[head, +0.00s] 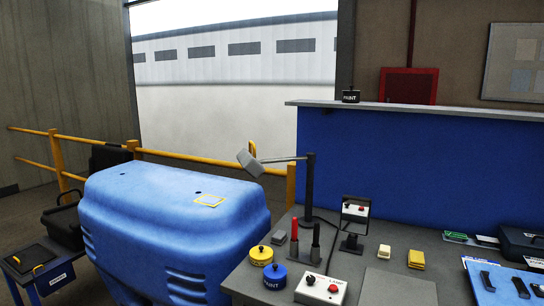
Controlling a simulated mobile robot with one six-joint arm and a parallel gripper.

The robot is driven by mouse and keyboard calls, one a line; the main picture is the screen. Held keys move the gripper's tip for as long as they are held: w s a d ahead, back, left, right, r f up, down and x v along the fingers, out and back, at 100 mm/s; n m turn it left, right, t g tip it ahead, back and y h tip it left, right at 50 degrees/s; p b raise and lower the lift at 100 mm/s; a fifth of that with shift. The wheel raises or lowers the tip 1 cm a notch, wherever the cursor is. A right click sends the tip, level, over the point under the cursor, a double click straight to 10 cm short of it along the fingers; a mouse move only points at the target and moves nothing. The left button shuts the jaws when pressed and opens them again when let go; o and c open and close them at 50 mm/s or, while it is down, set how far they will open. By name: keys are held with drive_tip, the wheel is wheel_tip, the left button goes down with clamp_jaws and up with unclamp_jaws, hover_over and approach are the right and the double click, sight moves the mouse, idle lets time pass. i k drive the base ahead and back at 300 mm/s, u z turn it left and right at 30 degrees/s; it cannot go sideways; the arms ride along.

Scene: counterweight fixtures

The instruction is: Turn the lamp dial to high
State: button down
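A desk lamp (309,180) stands on the grey bench, with a dark upright post and a thin arm reaching left to a grey head (250,163). No dial shows clearly on the lamp. I cannot tell which of these is the lamp dial, nor read any setting. My gripper is not in view.
A large blue rounded body (165,200) stands left of the bench (400,287). Yellow (261,255) and blue (275,276) paint tins and two upright markers (316,243) crowd the bench's left side. A blue partition (430,165) rises behind.

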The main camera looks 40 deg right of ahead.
sight(311, 279)
drive_tip(key=z, duration=1.1)
drive_tip(key=k, duration=0.95)
drive_tip(key=i, duration=0.9)
drive_tip(key=z, duration=0.05)
